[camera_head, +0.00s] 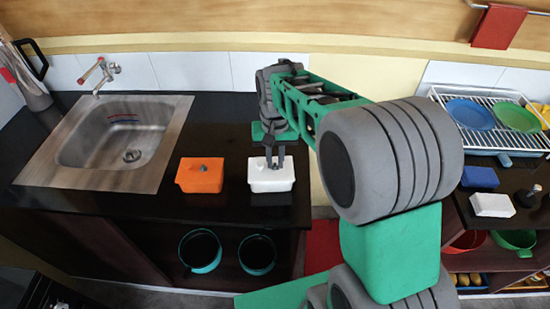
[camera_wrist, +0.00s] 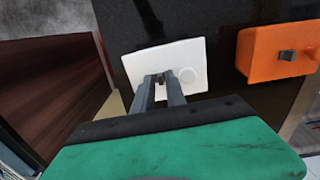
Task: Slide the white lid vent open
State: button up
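The white lidded container (camera_head: 257,184) stands on the dark counter, right of the orange one. In the wrist view its white lid (camera_wrist: 138,62) has a round raised white knob (camera_wrist: 188,75). A small grey vent tab appears to be between my fingertips, mostly hidden by them. My gripper (camera_head: 274,165) points down onto the lid, its fingertips at the lid's top. In the wrist view the two fingers (camera_wrist: 159,80) stand a small gap apart. I cannot tell whether they press on the tab.
An orange container (camera_head: 200,184) with a grey tab stands close left of the white one. A sink (camera_head: 115,145) is further left. A dish rack (camera_head: 500,140) with plates, a blue box (camera_head: 480,177) and another white box (camera_head: 492,205) are on the right counter. Two pots (camera_head: 200,250) sit below.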

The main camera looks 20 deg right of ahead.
jog(key=shift+f, duration=0.25)
jog(key=shift+c, duration=0.5)
grip_shut()
dwell(0.8)
